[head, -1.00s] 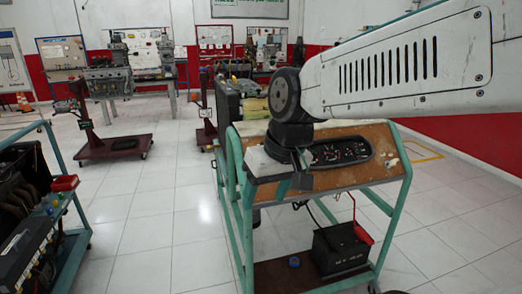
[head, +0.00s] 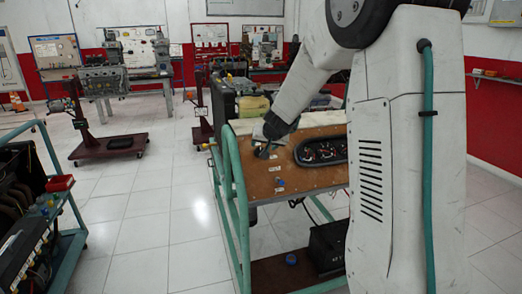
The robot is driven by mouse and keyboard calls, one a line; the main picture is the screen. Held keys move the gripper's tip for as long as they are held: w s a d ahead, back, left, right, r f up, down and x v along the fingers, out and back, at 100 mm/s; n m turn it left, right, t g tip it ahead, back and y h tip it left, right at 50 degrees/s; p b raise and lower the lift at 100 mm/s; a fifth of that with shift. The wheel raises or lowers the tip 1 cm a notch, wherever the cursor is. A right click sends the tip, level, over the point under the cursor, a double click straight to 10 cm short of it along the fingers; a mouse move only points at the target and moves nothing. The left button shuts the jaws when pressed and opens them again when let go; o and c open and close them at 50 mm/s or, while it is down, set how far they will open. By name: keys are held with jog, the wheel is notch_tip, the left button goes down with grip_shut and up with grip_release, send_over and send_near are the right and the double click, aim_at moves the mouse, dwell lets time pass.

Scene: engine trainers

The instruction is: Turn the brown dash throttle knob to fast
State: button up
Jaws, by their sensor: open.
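The brown dash panel (head: 308,178) tops a green-framed engine trainer stand. I cannot make out the brown throttle knob; it blends with the panel or is hidden by my arm, which covers the panel's right part. My gripper (head: 263,153) is open at the upper left of the panel, left of the dark gauge cluster (head: 320,150). Its fingers are small and dark, and I cannot tell whether they touch anything. A small blue knob (head: 279,181) and pale labels sit on the panel below the gripper.
The stand's green rail (head: 232,205) runs along its left side. A dark battery (head: 326,247) sits on the lower shelf, partly behind my arm. Another engine trainer (head: 30,215) stands at the left. The tiled floor between them is clear.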

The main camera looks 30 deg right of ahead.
aim_at(260, 150)
jog(key=shift+x, duration=2.85)
jog(key=shift+c, duration=0.2)
jog(key=c, duration=0.9)
